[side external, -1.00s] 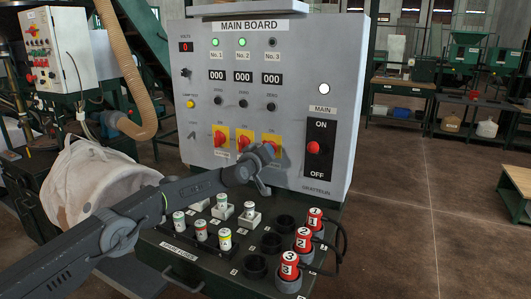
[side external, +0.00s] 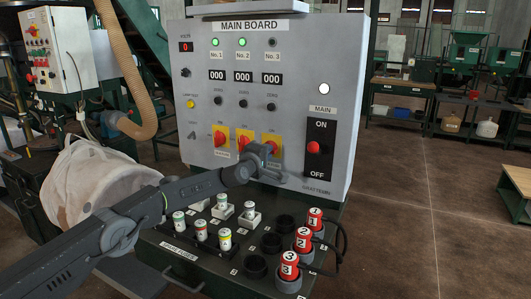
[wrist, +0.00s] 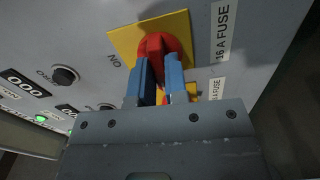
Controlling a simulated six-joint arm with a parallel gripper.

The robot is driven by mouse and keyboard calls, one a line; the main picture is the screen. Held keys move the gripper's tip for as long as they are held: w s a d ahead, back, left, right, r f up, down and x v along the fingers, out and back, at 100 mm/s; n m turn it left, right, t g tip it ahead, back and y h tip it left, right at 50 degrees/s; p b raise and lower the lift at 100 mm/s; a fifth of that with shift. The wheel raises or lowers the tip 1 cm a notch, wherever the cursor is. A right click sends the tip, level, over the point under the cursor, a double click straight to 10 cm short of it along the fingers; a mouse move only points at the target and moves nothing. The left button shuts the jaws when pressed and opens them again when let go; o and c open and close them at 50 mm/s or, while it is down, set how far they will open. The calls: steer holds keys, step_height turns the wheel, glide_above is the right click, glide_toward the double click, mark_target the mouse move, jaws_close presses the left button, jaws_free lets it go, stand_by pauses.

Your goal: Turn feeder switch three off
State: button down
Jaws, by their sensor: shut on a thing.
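Feeder switch three is a red knob (wrist: 153,45) on a yellow plate (wrist: 182,23), with ON printed beside the plate. In the side view its yellow plate (side external: 270,137) is the rightmost of three, and my gripper (side external: 271,160) covers most of the knob. My gripper's blue fingers (wrist: 160,75) are shut on the knob's raised grip in the wrist view. The No. 3 lamp (side external: 273,43) above is dark, while the No. 1 (side external: 215,42) and No. 2 lamps (side external: 242,42) are green.
The other two red knobs (side external: 220,139) (side external: 244,142) stand close on the left. The main switch (side external: 319,148) is to the right. Fuses (side external: 200,229) and red numbered plugs (side external: 303,239) stand on the ledge below. A white bag (side external: 85,180) is at the left.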

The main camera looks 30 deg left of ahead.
steer(key=shift+r+n, duration=0.1)
steer(key=shift+n, duration=0.5)
steer(key=c, duration=1.1)
jaws_free()
steer(key=shift+c, duration=0.2)
steer(key=shift+s, duration=0.15)
steer(key=s, duration=1.3)
steer(key=shift+s, duration=0.3)
